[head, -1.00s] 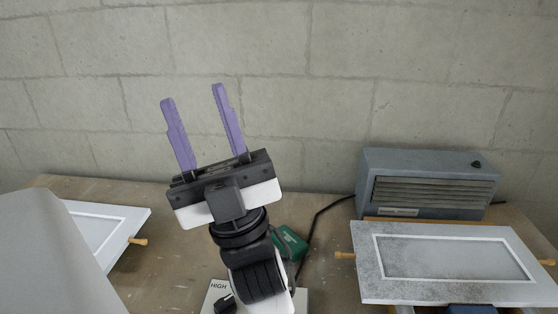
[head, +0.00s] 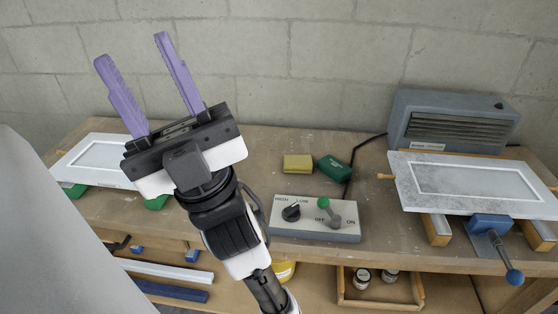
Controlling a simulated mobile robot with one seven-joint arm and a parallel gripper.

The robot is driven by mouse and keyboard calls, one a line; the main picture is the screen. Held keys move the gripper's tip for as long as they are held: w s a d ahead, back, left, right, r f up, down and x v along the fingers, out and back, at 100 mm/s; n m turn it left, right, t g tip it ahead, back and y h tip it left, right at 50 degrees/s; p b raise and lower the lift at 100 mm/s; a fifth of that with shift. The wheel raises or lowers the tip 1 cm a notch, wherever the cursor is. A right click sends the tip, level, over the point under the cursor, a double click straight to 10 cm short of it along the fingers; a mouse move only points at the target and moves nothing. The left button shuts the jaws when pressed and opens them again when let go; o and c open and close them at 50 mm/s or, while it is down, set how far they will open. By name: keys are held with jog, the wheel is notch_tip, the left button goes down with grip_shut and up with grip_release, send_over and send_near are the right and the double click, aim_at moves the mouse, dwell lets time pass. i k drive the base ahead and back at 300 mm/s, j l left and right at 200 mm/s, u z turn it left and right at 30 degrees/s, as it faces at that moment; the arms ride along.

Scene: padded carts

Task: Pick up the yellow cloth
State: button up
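The yellow cloth (head: 298,164) looks like a small folded block and lies flat on the wooden workbench, near the wall. A dark green block (head: 334,168) lies just to its right. My gripper (head: 132,50) has two long purple fingers, spread apart with nothing between them. It points up and stands to the left of the yellow cloth in the picture, apart from it. The cloth is in full view to the right of my arm.
A grey vented unit (head: 455,122) and a framed panel (head: 470,182) are at right, another white panel (head: 100,160) at left. A lower shelf (head: 440,295) holds jars in a wooden tray.

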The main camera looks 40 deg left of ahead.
aim_at(302, 164)
jog(key=u, duration=1.25)
